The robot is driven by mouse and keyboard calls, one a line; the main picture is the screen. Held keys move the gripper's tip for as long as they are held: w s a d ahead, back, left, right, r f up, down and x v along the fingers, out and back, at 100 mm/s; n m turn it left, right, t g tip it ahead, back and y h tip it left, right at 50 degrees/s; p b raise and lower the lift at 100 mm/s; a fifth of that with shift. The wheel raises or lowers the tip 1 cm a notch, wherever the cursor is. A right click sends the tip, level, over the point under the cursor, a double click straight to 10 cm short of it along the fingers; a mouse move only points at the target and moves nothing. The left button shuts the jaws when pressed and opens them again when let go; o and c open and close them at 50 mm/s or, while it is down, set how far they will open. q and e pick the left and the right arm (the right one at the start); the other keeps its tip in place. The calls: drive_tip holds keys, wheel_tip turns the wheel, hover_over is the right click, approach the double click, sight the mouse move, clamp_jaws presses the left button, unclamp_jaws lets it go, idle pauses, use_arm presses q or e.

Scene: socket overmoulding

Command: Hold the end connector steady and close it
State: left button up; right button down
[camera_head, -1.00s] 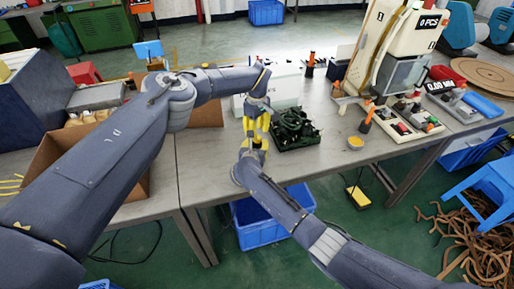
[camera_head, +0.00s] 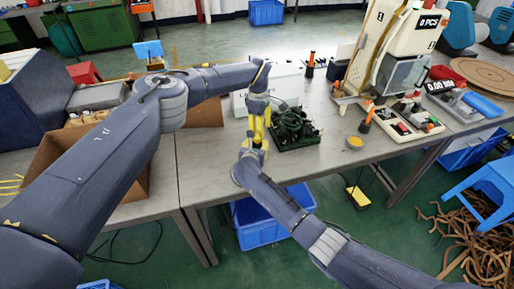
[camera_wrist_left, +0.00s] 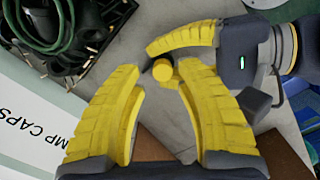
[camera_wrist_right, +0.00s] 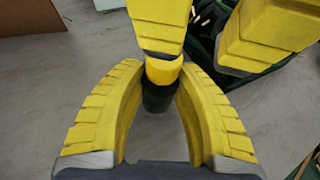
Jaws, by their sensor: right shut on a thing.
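The end connector shows in the right wrist view as a short dark cylinder (camera_wrist_right: 157,97) with a yellow part (camera_wrist_right: 163,72) at its top. My right gripper (camera_head: 250,150) is shut around it above the table's front edge. In the left wrist view, the connector's round yellow end (camera_wrist_left: 162,69) shows beside a right gripper finger. My left gripper (camera_wrist_left: 162,82) points down from above, its fingers apart on either side of that yellow end, with a visible gap. In the right wrist view, the left fingers partly hide the connector's top. Whether its parts are joined cannot be told.
A black crate (camera_head: 312,140) with coiled dark green cables stands close to the right of both grippers. A white labelled box (camera_wrist_left: 25,130) is behind, and a cardboard box (camera_head: 60,150) is at left. A small yellow dish (camera_head: 355,142) sits farther right on the table.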

sight(257, 137)
use_arm(q)
drive_tip(key=n, duration=0.3)
drive_tip(key=r+n, duration=0.1)
drive_tip(key=n, duration=0.2)
drive_tip(key=shift+n, duration=0.3)
drive_tip(key=n, duration=0.3)
drive_tip(key=r+n, duration=0.1)
drive_tip(key=n, duration=0.2)
drive_tip(key=shift+w+a, duration=0.15)
drive_tip(key=shift+a, duration=0.05)
drive_tip(key=n, duration=0.4)
drive_tip(key=r+n, duration=0.1)
drive_tip(key=n, duration=0.1)
drive_tip(key=shift+w+a, duration=0.1)
drive_tip(key=shift+a, duration=0.1)
drive_tip(key=n, duration=0.4)
drive_tip(key=shift+a+y, duration=0.25)
drive_tip(key=shift+y, duration=0.05)
drive_tip(key=shift+a+n, duration=0.1)
drive_tip(key=shift+n, duration=1.5)
drive_tip(key=shift+f, duration=4)
drive_tip(key=shift+o, duration=0.3)
